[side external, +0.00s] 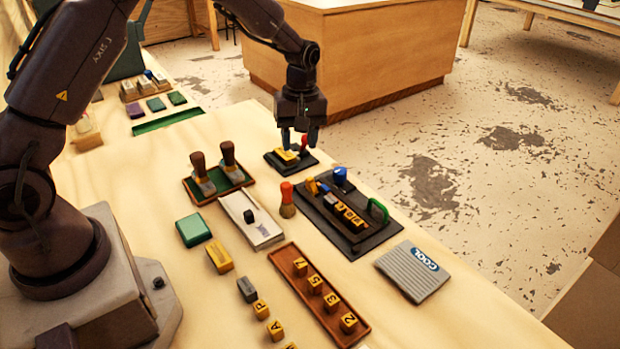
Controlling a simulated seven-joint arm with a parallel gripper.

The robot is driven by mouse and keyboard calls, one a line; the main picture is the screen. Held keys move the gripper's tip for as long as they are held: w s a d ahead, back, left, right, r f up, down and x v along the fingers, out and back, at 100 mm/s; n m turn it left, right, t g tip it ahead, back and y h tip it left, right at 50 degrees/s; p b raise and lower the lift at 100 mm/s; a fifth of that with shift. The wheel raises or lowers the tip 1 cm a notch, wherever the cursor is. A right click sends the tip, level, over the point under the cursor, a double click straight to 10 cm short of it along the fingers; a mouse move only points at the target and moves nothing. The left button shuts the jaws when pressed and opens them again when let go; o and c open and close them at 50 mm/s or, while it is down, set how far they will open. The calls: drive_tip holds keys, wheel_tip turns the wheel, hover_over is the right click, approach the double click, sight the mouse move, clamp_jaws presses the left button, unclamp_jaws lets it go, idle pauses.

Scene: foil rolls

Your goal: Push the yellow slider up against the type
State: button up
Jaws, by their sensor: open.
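A dark composing tray (370,243) holds a row of yellow lettered type blocks (347,213). The yellow slider (311,186) appears to be the small yellow piece at the row's upper-left end. Small blue and dark pieces (326,192) sit between it and the lettered type. A blue knob (341,177) and a green handle (378,210) are on the same tray. My gripper (299,141) is open, pointing down behind and left of the tray. It is over a small black base with a yellow block (287,156) and a red knob (304,142); contact cannot be told.
Two wooden-handled stamps (228,154) are in a rack farther left. A brown tray (301,283) with lettered blocks and a grey COOL pad (412,272) lie in front. The table edge is close behind the tray.

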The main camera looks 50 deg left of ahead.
sight(310, 178)
drive_tip(key=w+f+n, duration=0.1)
drive_tip(key=f, duration=0.3)
drive_tip(key=w+f+n, duration=0.1)
drive_tip(key=f+n, duration=0.1)
drive_tip(key=f, duration=0.2)
drive_tip(key=w+f+n, duration=0.1)
drive_tip(key=f, duration=0.3)
drive_tip(key=shift+a+f+t, duration=0.15)
drive_tip(key=shift+a+t, duration=0.1)
drive_tip(key=shift+t, duration=0.15)
